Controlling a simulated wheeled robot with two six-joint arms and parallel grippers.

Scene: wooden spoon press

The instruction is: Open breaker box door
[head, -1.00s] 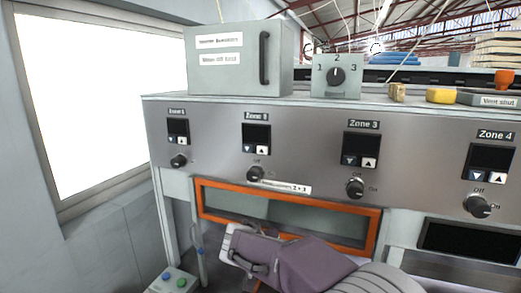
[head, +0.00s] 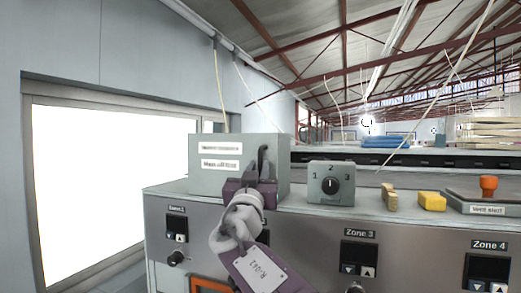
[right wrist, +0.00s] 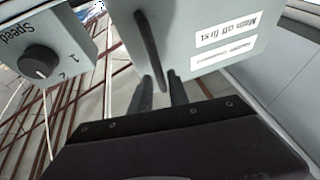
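The breaker box (head: 215,180) is a grey box with two white labels, standing on top of the panel at left. Its door looks closed. The dark bar handle (right wrist: 150,45) runs along one side of the door face. My right gripper (head: 263,168) is raised in front of the handle and partly hides it. In the right wrist view, the two dark fingers of my right gripper (right wrist: 160,80) are apart, with the handle's near end between or just beyond their tips. I cannot tell whether they touch it. My left gripper is not in view.
Yellow blocks (head: 431,200) and a tray with an orange knob (head: 488,186) lie farther right. Zone controls (head: 359,258) line the panel front. A bright window (head: 100,190) is at left.

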